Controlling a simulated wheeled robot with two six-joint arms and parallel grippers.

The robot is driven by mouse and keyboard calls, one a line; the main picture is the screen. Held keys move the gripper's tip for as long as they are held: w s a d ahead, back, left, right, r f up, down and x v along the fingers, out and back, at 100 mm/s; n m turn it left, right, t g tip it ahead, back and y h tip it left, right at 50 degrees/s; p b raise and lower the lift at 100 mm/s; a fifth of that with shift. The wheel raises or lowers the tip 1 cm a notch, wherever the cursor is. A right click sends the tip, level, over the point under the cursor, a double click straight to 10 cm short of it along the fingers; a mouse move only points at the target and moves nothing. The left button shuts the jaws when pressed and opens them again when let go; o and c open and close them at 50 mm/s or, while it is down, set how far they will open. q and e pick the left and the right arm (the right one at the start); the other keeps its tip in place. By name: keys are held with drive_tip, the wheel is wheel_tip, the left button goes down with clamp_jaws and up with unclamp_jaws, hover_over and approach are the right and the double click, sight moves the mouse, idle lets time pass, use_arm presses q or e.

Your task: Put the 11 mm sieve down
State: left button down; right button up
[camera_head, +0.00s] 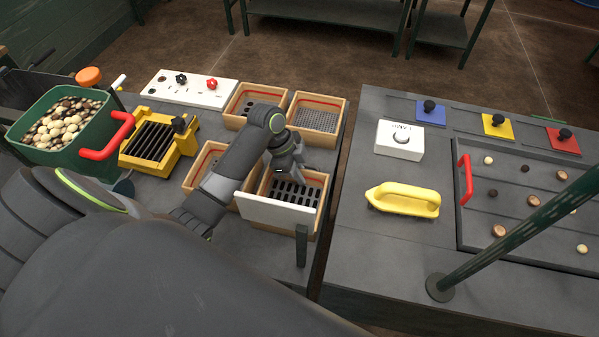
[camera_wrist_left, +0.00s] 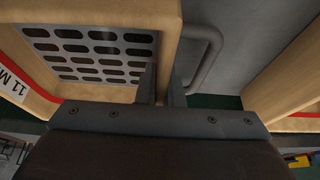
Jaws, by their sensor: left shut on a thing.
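The 11 mm sieve is a wooden box with a slotted metal floor and a red line inside. In the head view the slotted wooden sieve (camera_head: 318,205) is at the front right of the left table. In the left wrist view the sieve floor (camera_wrist_left: 92,50) fills the upper left, with a label reading "11 M" at the left edge. My left gripper (camera_head: 284,170) is at its rear left in the head view. Its fingers (camera_wrist_left: 161,85) are shut on the sieve's wooden wall. I cannot tell whether its bottom touches the table. My right gripper is not in view.
Other wooden sieves (camera_head: 318,119) stand close behind and left. A white panel (camera_head: 277,213) is at the sieve's front. A green bin of nuts (camera_head: 62,122) and a yellow grate (camera_head: 160,145) are further left. A gap separates the right table (camera_head: 370,255).

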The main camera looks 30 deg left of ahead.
use_arm(q)
drive_tip(key=c, duration=1.6)
unclamp_jaws()
drive_tip(key=shift+o, duration=0.2)
drive_tip(key=b+v, duration=0.1)
drive_tip(key=v, duration=1.1)
drive_tip(key=shift+a+r, duration=0.1)
drive_tip(key=shift+s, duration=0.1)
